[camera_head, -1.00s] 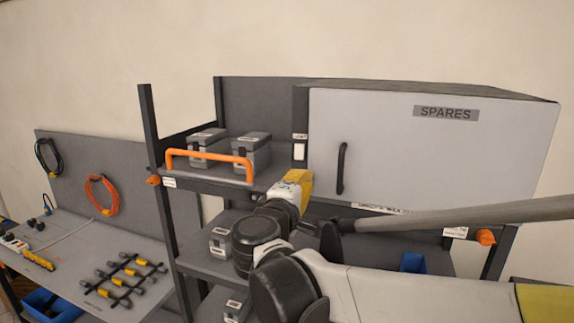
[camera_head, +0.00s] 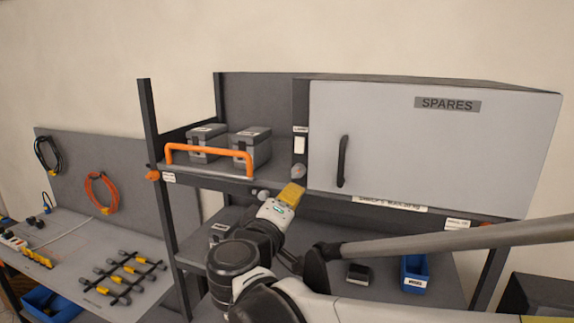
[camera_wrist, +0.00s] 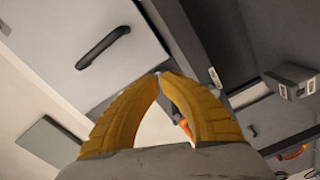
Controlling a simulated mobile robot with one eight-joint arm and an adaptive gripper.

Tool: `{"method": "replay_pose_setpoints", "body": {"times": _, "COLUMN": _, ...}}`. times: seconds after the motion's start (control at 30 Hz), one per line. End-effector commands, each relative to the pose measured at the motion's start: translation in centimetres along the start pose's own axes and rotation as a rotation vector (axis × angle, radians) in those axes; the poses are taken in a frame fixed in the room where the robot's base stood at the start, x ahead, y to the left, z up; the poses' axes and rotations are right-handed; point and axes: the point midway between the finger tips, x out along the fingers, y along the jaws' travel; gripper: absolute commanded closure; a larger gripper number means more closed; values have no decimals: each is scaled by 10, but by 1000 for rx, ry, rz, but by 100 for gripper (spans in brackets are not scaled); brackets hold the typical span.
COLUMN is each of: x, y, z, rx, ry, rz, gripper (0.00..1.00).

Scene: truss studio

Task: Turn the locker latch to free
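The grey locker (camera_head: 385,145) marked SPARES has a closed door with a dark vertical handle (camera_head: 342,161); the handle also shows in the wrist view (camera_wrist: 103,47). A round grey knob (camera_head: 299,171), which may be the latch, sits on the dark post left of the door, below a white switch (camera_head: 299,146). I cannot read which way it is turned. My gripper (camera_head: 296,188) is just below the knob in the head view.
Left of the post, a shelf holds two grey cases (camera_head: 251,148) behind an orange rail (camera_head: 208,150). A lower shelf holds a blue bin (camera_head: 415,273) and a small dark box (camera_head: 359,274). A grey bar (camera_head: 450,238) crosses in front at right.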

Motion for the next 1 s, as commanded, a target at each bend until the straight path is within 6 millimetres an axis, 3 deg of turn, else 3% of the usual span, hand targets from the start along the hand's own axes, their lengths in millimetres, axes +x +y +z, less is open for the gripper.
{"method": "replay_pose_setpoints", "body": {"times": 0.17, "x": 3, "y": -9, "z": 1, "rx": 115, "ry": -1, "rz": 1, "gripper": 100}}
{"method": "replay_pose_setpoints", "body": {"times": 0.7, "x": 64, "y": -9, "z": 2, "rx": 117, "ry": -1, "rz": 1, "gripper": 100}}
{"method": "replay_pose_setpoints", "body": {"times": 1.0, "x": 68, "y": -9, "z": 1, "rx": 116, "ry": 0, "rz": 0, "gripper": 100}}
